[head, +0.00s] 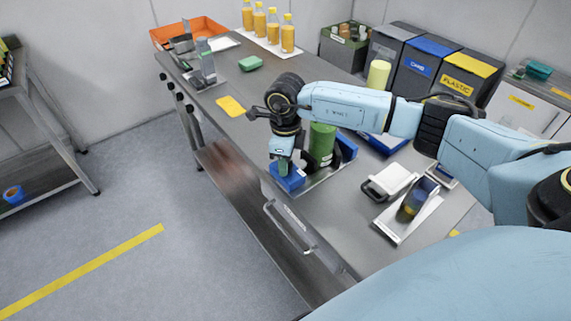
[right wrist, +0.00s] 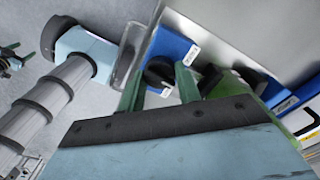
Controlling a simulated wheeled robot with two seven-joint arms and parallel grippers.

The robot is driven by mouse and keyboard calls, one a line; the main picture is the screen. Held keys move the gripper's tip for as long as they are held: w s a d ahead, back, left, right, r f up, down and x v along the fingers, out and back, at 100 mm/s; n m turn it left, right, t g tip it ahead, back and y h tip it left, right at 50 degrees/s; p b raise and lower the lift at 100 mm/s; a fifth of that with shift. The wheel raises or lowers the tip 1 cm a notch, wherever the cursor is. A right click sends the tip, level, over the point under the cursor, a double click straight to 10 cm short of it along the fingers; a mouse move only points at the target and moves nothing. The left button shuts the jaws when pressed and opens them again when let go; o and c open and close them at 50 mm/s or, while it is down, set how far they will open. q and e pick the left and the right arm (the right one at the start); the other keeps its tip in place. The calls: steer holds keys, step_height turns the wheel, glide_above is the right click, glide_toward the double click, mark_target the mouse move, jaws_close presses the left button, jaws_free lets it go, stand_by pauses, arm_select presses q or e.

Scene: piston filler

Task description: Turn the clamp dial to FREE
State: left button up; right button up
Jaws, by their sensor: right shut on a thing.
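The clamp dial (right wrist: 160,72) is a dark round knob on a blue block, seen in the right wrist view. The blue block (head: 291,180) sits at the table's front edge in the head view, in front of a green cylinder (head: 321,142). My right gripper (head: 284,164) points down at the block, and its green fingers (right wrist: 158,88) are on either side of the dial, shut on it. Small white labels lie beside the dial; I cannot read them. The dial is hidden by my gripper in the head view. My left gripper is not clearly seen.
A yellow card (head: 231,106) and green block (head: 250,63) lie further back. Bottles (head: 288,34) and bins (head: 424,68) line the back. A rail (head: 289,226) runs along the front edge.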

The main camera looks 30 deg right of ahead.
steer(key=n+b, duration=0.2)
steer(key=n, duration=0.2)
steer(key=shift+n, duration=0.3)
steer(key=n+b, duration=0.2)
steer(key=n, duration=0.1)
steer(key=shift+n+b, duration=0.3)
steer(key=shift+n, duration=0.1)
arm_select(q)
step_height(320, 180, down, 6)
steer(key=a, duration=0.2)
steer(key=shift+a+b, duration=0.2)
steer(key=shift+b, duration=0.15)
arm_select(e)
steer(key=shift+n, duration=0.9)
arm_select(q)
steer(key=shift+d+r, duration=0.1)
steer(key=shift+d, duration=0.1)
arm_select(e)
steer(key=o, duration=1)
steer(key=shift+c, duration=0.2)
arm_select(q)
steer(key=shift+w, duration=0.1)
steer(key=shift+d+r+p, duration=0.35)
steer(key=shift+d+r, duration=0.05)
steer(key=shift+d, duration=0.05)
arm_select(e)
step_height(320, 180, up, 14)
steer(key=shift+f, duration=0.25)
